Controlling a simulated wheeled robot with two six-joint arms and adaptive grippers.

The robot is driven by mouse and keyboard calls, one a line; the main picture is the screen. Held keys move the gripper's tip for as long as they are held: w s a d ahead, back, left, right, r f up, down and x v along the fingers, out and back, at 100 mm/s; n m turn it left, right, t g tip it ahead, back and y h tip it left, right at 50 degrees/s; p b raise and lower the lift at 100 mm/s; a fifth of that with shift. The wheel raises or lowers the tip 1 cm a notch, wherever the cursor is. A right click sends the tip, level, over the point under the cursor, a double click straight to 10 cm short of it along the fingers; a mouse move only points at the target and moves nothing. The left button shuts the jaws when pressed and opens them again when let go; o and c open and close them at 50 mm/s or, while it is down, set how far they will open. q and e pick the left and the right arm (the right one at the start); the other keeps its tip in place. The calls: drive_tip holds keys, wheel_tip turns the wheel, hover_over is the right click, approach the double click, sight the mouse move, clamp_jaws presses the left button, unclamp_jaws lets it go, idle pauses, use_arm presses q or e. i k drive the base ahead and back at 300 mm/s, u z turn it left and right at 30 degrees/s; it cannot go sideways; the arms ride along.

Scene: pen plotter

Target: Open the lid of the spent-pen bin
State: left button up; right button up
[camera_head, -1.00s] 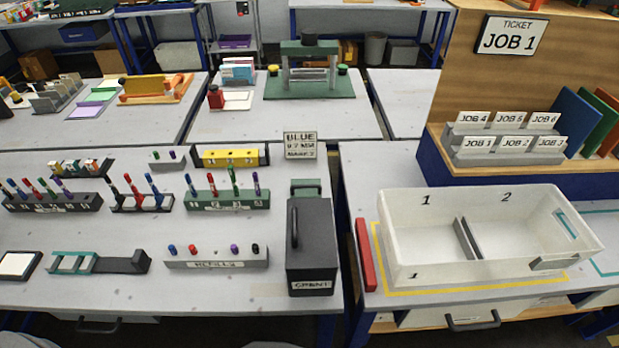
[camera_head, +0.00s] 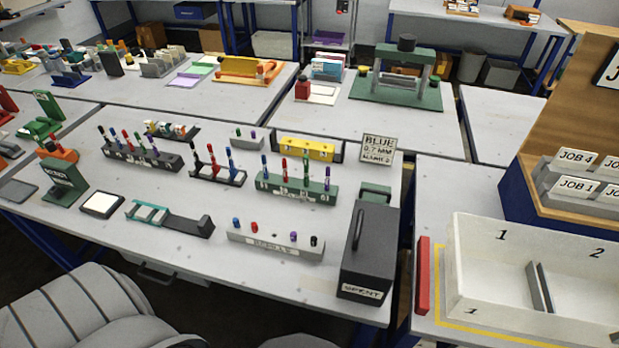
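The spent-pen bin (camera_head: 368,262) is a dark grey box with a white "SPENT" label on its front. It stands at the right end of the pen table, close to the table edge. Its lid (camera_head: 377,232) is closed and carries a dark bar handle (camera_head: 358,229) on its left part. A green part (camera_head: 376,192) shows behind the bin. Neither of my grippers is in view.
Left of the bin lies a grey refill rack (camera_head: 275,243) with several caps, and behind it a green pen rack (camera_head: 296,190). A sign (camera_head: 379,149) stands behind the bin. A red bar (camera_head: 423,275) and a white divided tray (camera_head: 500,268) are on the right table, across a gap.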

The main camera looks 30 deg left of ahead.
sight(370, 248)
drive_tip(key=z, duration=0.05)
drive_tip(key=k, duration=1)
drive_tip(key=z, duration=0.65)
drive_tip(key=i, duration=0.45)
drive_tip(key=u, duration=0.05)
